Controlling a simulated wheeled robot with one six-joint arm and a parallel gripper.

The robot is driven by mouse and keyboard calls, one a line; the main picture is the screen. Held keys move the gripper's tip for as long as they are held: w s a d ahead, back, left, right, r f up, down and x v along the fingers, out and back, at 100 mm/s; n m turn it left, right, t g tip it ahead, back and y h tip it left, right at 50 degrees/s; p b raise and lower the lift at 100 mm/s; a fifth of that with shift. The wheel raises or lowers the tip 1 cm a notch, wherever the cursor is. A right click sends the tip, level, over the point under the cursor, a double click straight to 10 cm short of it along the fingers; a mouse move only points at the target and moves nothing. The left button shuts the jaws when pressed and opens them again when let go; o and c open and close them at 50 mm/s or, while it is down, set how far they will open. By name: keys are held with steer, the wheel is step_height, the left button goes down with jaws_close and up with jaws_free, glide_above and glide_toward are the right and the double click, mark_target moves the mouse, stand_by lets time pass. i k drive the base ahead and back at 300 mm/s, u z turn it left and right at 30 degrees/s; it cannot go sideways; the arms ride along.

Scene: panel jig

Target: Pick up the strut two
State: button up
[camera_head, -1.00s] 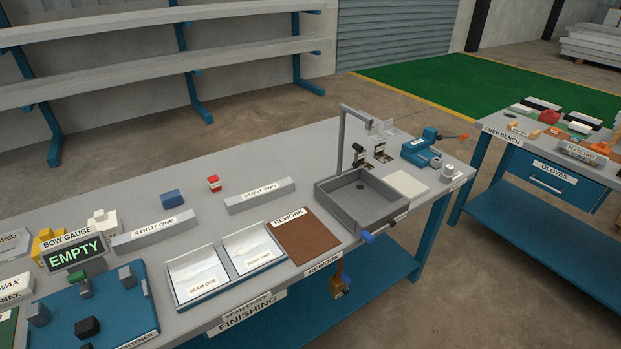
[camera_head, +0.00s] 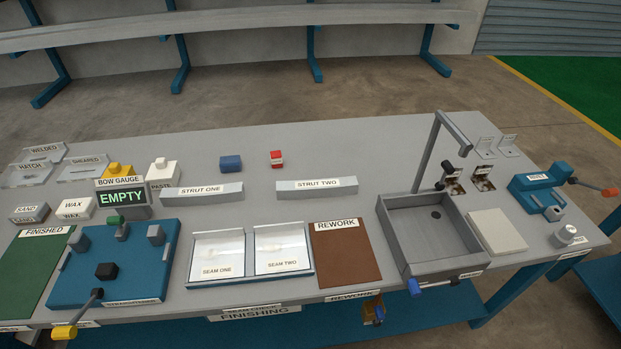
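Strut two (camera_head: 316,187) is a light grey bar with a "STRUT TWO" label on its front. It lies on the grey finishing bench, behind the brown rework mat (camera_head: 345,262) and to the left of the grey sink-like basin (camera_head: 428,240). A similar bar, strut one (camera_head: 202,193), lies to its left with a clear gap between them. Nothing touches strut two that I can see. My gripper is not in view.
A red block (camera_head: 276,158) and a blue block (camera_head: 230,163) stand behind the struts. The seam check tray (camera_head: 250,279) is in front.

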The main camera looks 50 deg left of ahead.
mark_target(340, 186)
steer(key=u, duration=0.4)
steer(key=i, duration=0.55)
steer(key=u, duration=1.2)
steer(key=i, duration=0.4)
steer(key=u, duration=0.35)
